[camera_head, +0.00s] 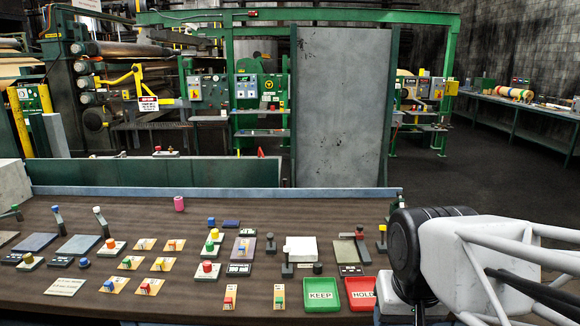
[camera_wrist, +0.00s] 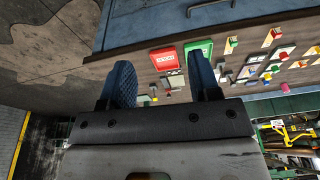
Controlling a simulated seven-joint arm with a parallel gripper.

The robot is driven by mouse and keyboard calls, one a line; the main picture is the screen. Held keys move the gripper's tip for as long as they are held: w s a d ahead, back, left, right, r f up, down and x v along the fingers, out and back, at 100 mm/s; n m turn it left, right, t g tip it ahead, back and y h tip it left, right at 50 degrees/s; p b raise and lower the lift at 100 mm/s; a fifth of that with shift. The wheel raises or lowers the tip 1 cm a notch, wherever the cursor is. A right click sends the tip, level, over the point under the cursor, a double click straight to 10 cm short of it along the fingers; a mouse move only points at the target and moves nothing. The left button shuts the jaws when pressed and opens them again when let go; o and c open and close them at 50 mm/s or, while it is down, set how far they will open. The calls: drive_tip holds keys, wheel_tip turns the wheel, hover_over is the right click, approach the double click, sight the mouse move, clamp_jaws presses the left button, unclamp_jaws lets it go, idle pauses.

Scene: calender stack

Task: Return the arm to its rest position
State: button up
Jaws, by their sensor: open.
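My arm (camera_head: 490,265) reaches into the right side of the head view, with a dark joint and a white tubular link over the right end of the brown bench (camera_head: 120,296). In the wrist view my gripper (camera_wrist: 160,64) shows two blue ridged fingers spread wide apart with nothing held between them. Its fingers point toward the bench, and the red HOLD tray (camera_wrist: 164,59) and green KEEP tray (camera_wrist: 197,50) appear beyond them. I cannot clearly make out the gripper's fingers in the head view.
The red HOLD tray (camera_head: 362,293) and green KEEP tray (camera_head: 321,294) sit at the bench's front, left of my arm. Several blocks, buttons and levers cover the bench. A tall grey panel (camera_head: 342,110) stands behind. Open floor (camera_head: 480,175) lies beyond on the right.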

drive_tip(key=s, duration=0.2)
drive_tip(key=s+d+f, duration=0.1)
drive_tip(key=shift+s+f+n, duration=0.1)
drive_tip(key=shift+s+n, duration=0.1)
drive_tip(key=shift+n, duration=0.1)
